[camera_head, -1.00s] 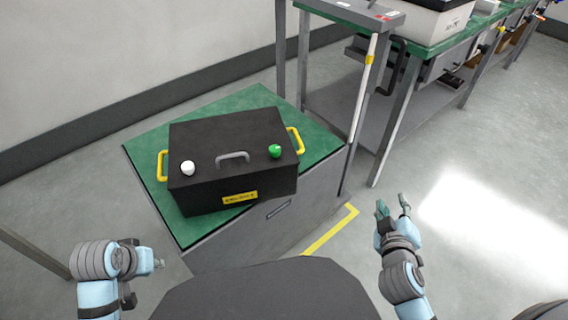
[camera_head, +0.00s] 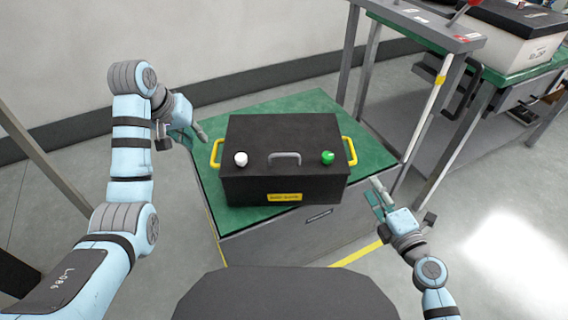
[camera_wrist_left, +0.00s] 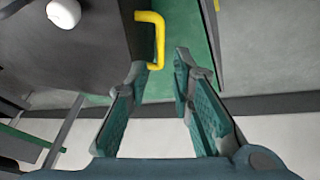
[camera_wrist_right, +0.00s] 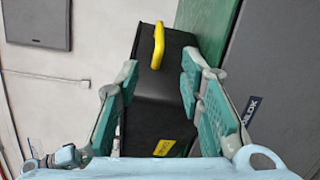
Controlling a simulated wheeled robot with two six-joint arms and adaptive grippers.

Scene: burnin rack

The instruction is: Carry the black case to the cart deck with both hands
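The black case (camera_head: 285,135) sits on the green top (camera_head: 315,105) of a grey cabinet. It has a yellow handle at each end, a grey top handle, a white knob and a green knob. My left gripper (camera_head: 200,138) is open and empty just left of the left yellow handle (camera_head: 215,153); in the left wrist view that handle (camera_wrist_left: 159,40) lies ahead of the fingertips. My right gripper (camera_head: 378,190) is open and empty, to the right of and nearer than the right yellow handle (camera_head: 350,151). In the right wrist view that handle (camera_wrist_right: 158,45) is ahead, between the fingers.
Yellow tape (camera_head: 360,253) marks the floor. Open floor lies at the right.

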